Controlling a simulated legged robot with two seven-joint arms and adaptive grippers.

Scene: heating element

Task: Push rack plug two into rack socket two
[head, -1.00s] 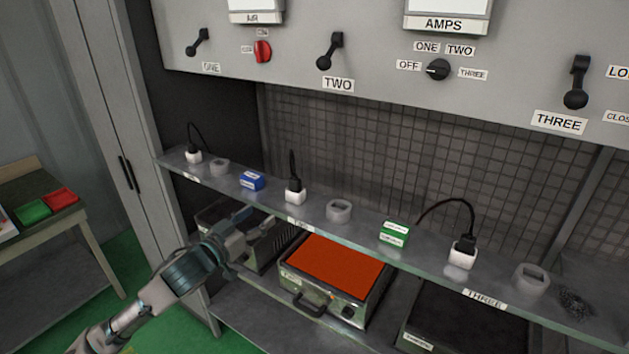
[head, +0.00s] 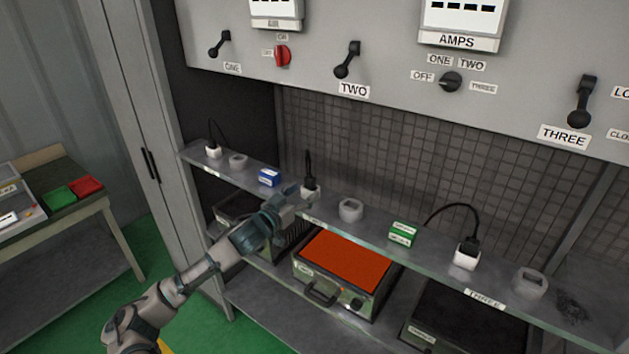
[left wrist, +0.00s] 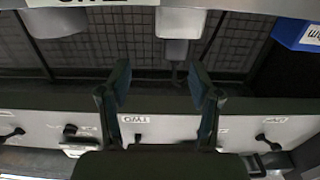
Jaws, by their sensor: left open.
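Rack plug two (head: 310,184) is a black plug with a cable going up, standing upright on a white block on the shelf behind label two. In the left wrist view, which is upside down, the black plug (left wrist: 175,50) hangs from its white block (left wrist: 181,22). A grey ring-shaped holder, apparently rack socket two (head: 350,209), stands just right of the plug, with its opening up. My left gripper (head: 300,196) is open and empty at the shelf's front edge, close before the plug; its fingers also show in the left wrist view (left wrist: 160,82). Contact with the plug cannot be told.
The shelf (head: 325,221) also carries a blue box (head: 269,178) left of the plug and a green box (head: 402,233) right of the ring. Plug three (head: 467,253) stands further right. An orange-topped heater (head: 346,260) is below. The switch panel (head: 390,80) overhangs the shelf.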

